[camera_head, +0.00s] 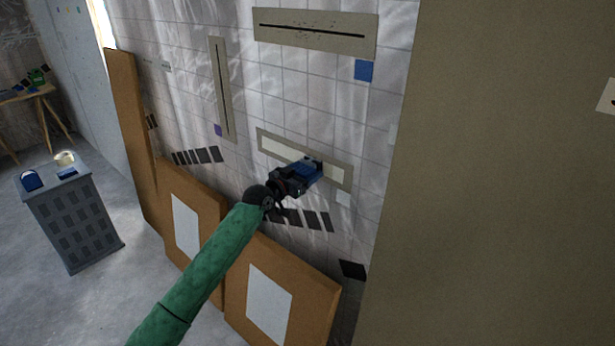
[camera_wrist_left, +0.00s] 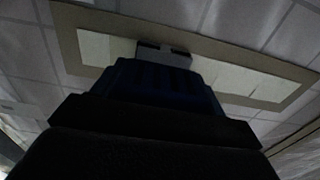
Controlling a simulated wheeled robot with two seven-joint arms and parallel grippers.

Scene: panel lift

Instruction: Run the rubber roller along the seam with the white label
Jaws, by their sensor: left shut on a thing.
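The seam with the white label (camera_head: 343,198) is the lower one on the tiled wall. Its beige panel (camera_head: 256,134) carries a long pale strip (camera_head: 277,148); the strip also shows in the left wrist view (camera_wrist_left: 245,82). My left gripper (camera_head: 291,179) is shut on the blue rubber roller (camera_head: 308,169), in front of the right half of this strip. In the left wrist view the blue handle (camera_wrist_left: 165,82) points at the strip, and a grey roller end (camera_wrist_left: 163,54) overlaps it. Whether it touches cannot be told. My right gripper is not in view.
A top seam (camera_head: 315,31) has a blue label (camera_head: 363,70); an upright seam (camera_head: 221,90) has a purple label (camera_head: 218,130). Brown boards (camera_head: 325,300) lean below. A grey cart (camera_head: 75,220) with small items stands left. A large plain panel (camera_head: 490,170) fills the right.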

